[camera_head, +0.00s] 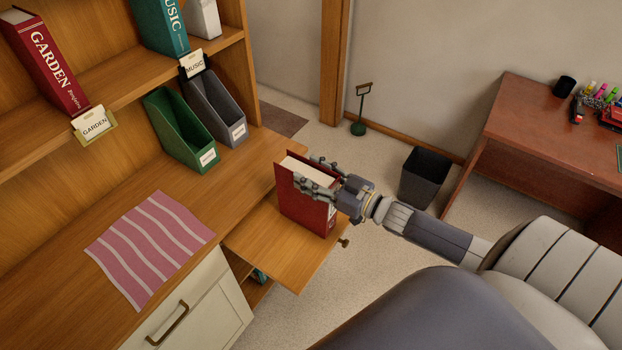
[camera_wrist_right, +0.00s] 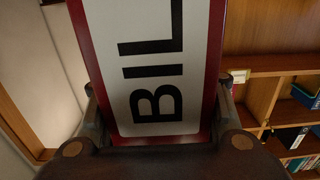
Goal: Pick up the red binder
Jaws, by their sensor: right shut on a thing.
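The red binder (camera_head: 303,209) stands upright at the pull-out wooden board (camera_head: 268,244) in the head view. My right gripper (camera_head: 317,177) reaches it from the right and is shut on its upper part, with fingers on both sides. In the right wrist view the binder's white spine label (camera_wrist_right: 155,75) with large black letters "BIL" fills the middle, between the two fingers of the gripper (camera_wrist_right: 160,120). Whether the binder's bottom touches the board cannot be told. My left gripper is not in view.
Green (camera_head: 181,135) and grey (camera_head: 214,108) file holders stand on the desk top behind. A striped pink cloth (camera_head: 150,245) lies at left. A GARDEN binder (camera_head: 45,62) is on the shelf. A dark bin (camera_head: 425,177) stands on the floor, near a red-brown desk (camera_head: 530,125).

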